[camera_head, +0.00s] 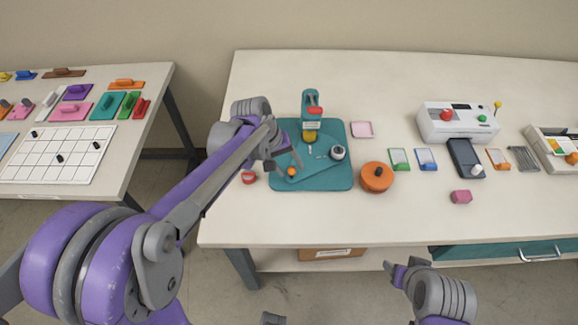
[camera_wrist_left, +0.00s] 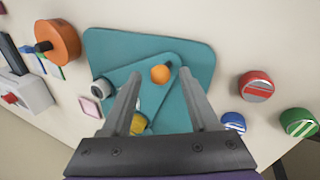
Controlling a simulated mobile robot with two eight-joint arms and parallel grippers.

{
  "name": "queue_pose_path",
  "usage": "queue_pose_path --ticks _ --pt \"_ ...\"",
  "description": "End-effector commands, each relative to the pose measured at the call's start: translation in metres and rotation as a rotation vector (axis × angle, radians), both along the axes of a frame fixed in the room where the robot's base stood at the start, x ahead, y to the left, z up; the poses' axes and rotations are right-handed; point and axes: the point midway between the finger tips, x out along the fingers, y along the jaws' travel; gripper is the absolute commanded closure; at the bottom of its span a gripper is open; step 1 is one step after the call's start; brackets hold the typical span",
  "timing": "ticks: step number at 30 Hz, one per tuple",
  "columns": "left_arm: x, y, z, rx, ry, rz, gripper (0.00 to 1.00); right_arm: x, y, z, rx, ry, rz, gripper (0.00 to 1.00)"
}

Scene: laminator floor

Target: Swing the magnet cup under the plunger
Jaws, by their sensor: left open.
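The press (camera_head: 312,103) stands at the back of a teal base (camera_head: 335,180), with a red part in its head. A yellow cup (camera_head: 310,136) sits below the head; it also shows in the left wrist view (camera_wrist_left: 138,123). A white cup with a dark centre (camera_head: 338,152), perhaps the magnet cup, sits at the right corner of a teal swing plate (camera_head: 312,170). An orange knob (camera_wrist_left: 160,73) stands at the plate's front corner. My right gripper (camera_head: 398,272) is low, before the table.
An orange round pot (camera_head: 377,177) stands right of the base, and a red round piece (camera_head: 249,177) to its left. The laminator (camera_head: 458,122) and small cards are farther right. Bare tabletop (camera_head: 320,215) lies in front. A second table (camera_head: 60,150) is at left.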

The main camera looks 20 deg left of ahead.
Motion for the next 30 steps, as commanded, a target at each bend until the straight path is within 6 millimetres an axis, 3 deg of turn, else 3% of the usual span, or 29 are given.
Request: queue_pose_path --ticks 10,20,30 --pt "0.0008 -0.0014 -0.0043 0.000 -0.001 0.000 0.39 -0.0001 0.0000 -0.0003 0.000 0.000 0.000 0.40" --pt "0.0006 -0.0014 -0.0040 0.001 -0.001 -0.001 0.99 -0.0001 0.0000 -0.0003 0.000 0.000 0.000 0.40" --pt "0.0007 -0.0012 -0.0040 0.001 -0.001 -0.001 1.00 -0.0001 0.0000 -0.0002 0.000 0.000 0.000 0.40"
